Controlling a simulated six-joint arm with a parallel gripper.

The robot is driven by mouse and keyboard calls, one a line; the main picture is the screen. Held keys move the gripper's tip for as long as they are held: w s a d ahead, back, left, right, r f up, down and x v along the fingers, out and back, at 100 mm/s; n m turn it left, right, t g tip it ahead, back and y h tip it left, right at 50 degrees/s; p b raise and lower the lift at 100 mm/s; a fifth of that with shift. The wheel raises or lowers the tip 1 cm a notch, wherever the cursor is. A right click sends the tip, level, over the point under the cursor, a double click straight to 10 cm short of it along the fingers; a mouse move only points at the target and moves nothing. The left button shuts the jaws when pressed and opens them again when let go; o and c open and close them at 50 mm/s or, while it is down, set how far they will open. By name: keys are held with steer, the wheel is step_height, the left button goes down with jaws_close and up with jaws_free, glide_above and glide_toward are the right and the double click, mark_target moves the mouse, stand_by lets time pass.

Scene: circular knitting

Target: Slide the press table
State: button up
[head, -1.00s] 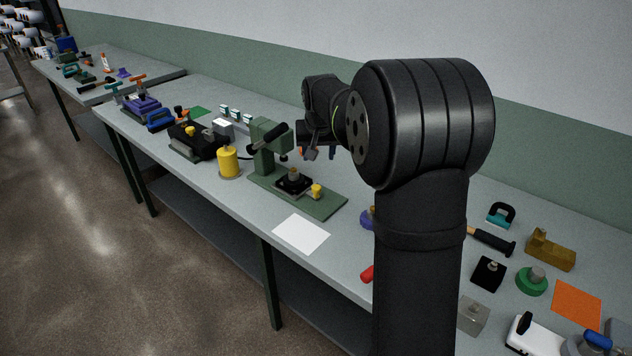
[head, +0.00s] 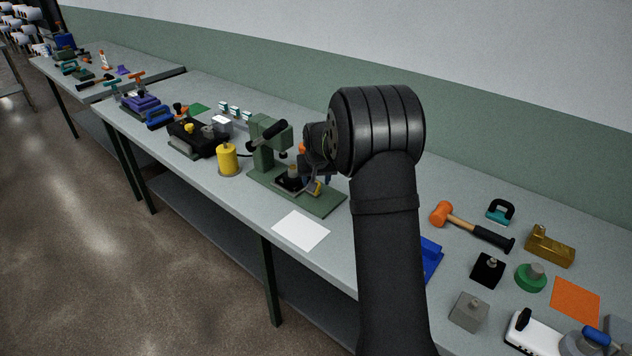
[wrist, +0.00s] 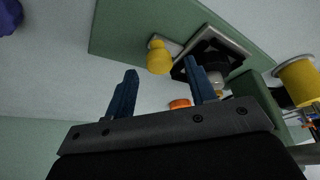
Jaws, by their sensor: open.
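The green press (head: 268,146) stands on a flat green base plate (head: 322,203) on the bench. Its black press table (head: 283,184) sits on that plate under the ram, partly hidden by my wrist in the head view. In the wrist view, the black press table (wrist: 228,50) has a yellow knob (wrist: 160,57) at its side. My gripper (wrist: 161,70) is open, its two blue fingers pointing toward the knob, which appears between the fingertips. I cannot tell whether the fingers touch it. In the head view, my gripper (head: 319,183) is mostly hidden beside the press table.
A yellow cylinder (head: 228,160) stands left of the press. A white sheet (head: 301,230) lies in front of it. A mallet (head: 470,226), a black block (head: 487,270) and a blue tray (head: 431,258) lie to the right. The wall runs behind the bench.

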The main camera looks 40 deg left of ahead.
steer(key=shift+w+a+f, duration=0.2)
steer(key=shift+f, duration=0.45)
jaws_close()
steer(key=shift+a+r, duration=0.1)
steer(key=shift+a, duration=2.1)
jaws_free()
steer(key=v, duration=0.7)
steer(key=shift+r, duration=0.15)
steer(key=shift+s, duration=0.1)
